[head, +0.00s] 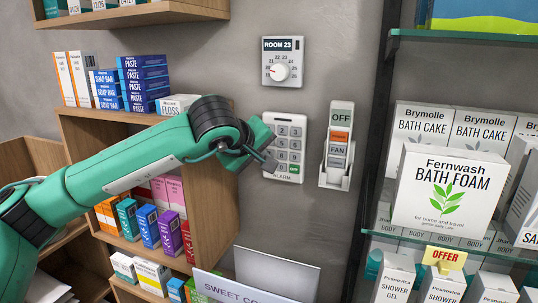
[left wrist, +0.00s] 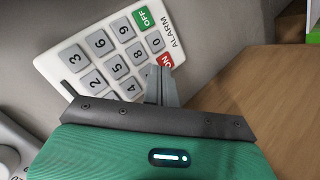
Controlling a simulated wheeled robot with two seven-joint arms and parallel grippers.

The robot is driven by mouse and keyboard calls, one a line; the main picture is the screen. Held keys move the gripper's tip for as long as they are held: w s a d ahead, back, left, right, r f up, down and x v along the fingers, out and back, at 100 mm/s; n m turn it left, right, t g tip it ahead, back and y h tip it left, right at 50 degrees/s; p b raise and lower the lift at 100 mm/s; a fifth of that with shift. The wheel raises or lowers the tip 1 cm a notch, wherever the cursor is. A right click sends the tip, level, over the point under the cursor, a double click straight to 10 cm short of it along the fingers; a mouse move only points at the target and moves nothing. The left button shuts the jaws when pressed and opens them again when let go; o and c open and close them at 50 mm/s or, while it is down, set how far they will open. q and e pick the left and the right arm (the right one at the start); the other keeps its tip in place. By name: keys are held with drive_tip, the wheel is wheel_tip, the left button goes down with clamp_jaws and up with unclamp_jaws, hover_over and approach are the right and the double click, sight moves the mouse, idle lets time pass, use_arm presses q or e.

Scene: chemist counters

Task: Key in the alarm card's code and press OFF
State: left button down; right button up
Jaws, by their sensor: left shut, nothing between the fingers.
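The alarm keypad (head: 283,132) is a white wall panel with grey number keys, marked ALARM along its bottom. Its green OFF key (head: 294,169) is at the lower right. In the left wrist view the keypad (left wrist: 70,68) appears turned, with the green OFF key (left wrist: 144,18), the 0 key and the red ON key (left wrist: 166,60) visible. My left gripper (head: 271,164) is shut and empty, its tips at the keypad's lower left, close to the ON key and covering the 7 key's area. Contact cannot be told. I cannot identify the alarm card. My right gripper is out of view.
A ROOM 23 dial (head: 283,62) is above the keypad. A holder with a remote marked OFF and FAN (head: 338,146) is just right of it. Wooden shelves (head: 220,185) with boxes stand left; glass shelves with Bath Foam (head: 451,190) stand right.

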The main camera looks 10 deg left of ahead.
use_arm(q)
drive_tip(key=shift+w+d, duration=0.1)
drive_tip(key=shift+w, duration=0.25)
idle(0.5)
drive_tip(key=shift+s+b, duration=0.1)
drive_tip(key=shift+b, duration=0.25)
drive_tip(key=shift+s+b, duration=0.55)
drive_tip(key=shift+s, duration=0.1)
drive_tip(key=s+b, duration=0.1)
drive_tip(key=s, duration=0.1)
drive_tip(key=s+a+b, duration=0.1)
drive_tip(key=s, duration=0.2)
drive_tip(key=shift+a+b, duration=0.15)
drive_tip(key=shift+b, duration=0.25)
